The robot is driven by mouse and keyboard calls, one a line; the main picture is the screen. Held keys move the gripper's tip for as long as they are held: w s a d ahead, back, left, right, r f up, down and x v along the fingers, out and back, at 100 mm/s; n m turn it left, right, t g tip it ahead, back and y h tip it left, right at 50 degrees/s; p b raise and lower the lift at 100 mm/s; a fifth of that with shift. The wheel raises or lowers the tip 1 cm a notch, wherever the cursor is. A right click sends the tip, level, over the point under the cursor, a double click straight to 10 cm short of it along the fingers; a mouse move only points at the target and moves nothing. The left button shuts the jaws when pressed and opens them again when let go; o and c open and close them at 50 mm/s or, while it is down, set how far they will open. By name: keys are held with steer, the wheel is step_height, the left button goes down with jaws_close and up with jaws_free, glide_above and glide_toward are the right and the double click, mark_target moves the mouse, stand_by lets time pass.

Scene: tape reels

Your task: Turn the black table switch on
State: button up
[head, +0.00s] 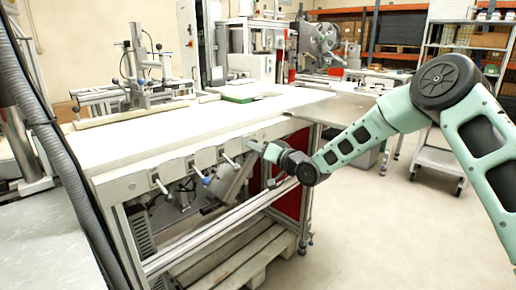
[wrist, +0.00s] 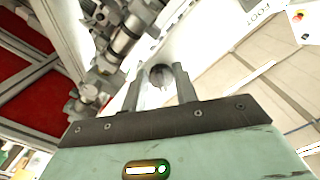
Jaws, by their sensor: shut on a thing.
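The white table (head: 150,138) has a row of lever switches along its front panel (head: 135,185). My gripper (head: 254,144) is at the right end of this row, against the panel. In the wrist view my gripper (wrist: 160,82) has its two fingers on either side of a small dark, rounded switch (wrist: 157,72) and is shut on it. The fingers and arm mostly hide this switch in the head view. Its on or off position cannot be told.
Other levers stick out of the panel: a left one (head: 160,184), a blue-tipped one (head: 206,180) and a pale one (head: 229,159). A grey hose (head: 62,150) runs down at the left. Open floor (head: 390,225) lies in front of the table at right.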

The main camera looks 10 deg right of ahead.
stand_by(0.4)
steer(key=o, duration=1)
steer(key=v, duration=1.7)
steer(key=shift+s+d, duration=0.15)
